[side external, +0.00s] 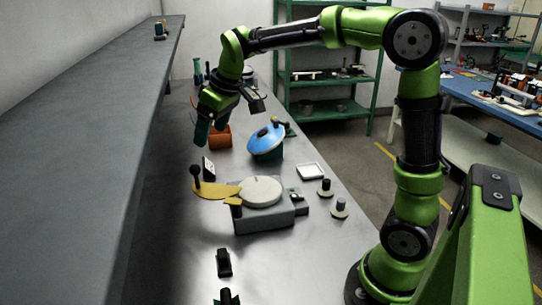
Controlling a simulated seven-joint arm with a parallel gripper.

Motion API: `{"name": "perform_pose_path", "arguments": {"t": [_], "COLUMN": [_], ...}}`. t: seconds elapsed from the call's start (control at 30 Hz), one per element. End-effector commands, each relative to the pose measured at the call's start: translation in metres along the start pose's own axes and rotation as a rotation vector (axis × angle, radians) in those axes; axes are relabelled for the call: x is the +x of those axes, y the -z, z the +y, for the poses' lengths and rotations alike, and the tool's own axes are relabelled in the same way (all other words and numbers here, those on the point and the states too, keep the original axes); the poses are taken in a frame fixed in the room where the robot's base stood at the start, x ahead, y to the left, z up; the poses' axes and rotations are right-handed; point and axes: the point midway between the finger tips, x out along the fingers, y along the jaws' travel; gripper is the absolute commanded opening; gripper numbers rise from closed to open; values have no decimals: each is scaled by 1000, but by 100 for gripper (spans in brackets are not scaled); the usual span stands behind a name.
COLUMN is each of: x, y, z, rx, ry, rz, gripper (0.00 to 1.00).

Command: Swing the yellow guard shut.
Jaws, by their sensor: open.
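The yellow guard (211,190) is a flat curved plate. It sticks out to the left of a grey machine (262,219) with a round pale disc (261,190) on top. A black knob on a post (195,174) stands at the guard's outer left end. The guard lies beside the disc and does not cover it. My gripper (201,141) hangs above the bench, behind and above the guard, apart from it. It is open, and I see nothing held in it; its fingers are small and dark here.
A blue tilted disc (265,137) on a green base and an orange box (220,137) stand behind the machine. A white tray (311,171) and two black-knobbed weights (339,208) lie to its right. A black object (224,262) lies in front. A raised shelf (95,110) runs along the left.

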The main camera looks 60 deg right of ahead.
Motion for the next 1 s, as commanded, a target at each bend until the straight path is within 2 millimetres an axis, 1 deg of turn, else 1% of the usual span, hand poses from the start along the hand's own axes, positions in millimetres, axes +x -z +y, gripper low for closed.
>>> {"name": "perform_pose_path", "arguments": {"t": [0.17,0.27,0.6,0.7,0.83,1.0], "x": [19,38,113,132,152,166], "y": [-2,-3,-4,-3,-3,-2], "z": [-1,-1,-1,-1,-2,-1], "rx": [-11,-9,-7,-8,-7,-7], "ry": [3,4,4,3,3,2], "rz": [-10,-10,-10,-8,-8,-4], "gripper": [77,77,77,77,77,77]}}
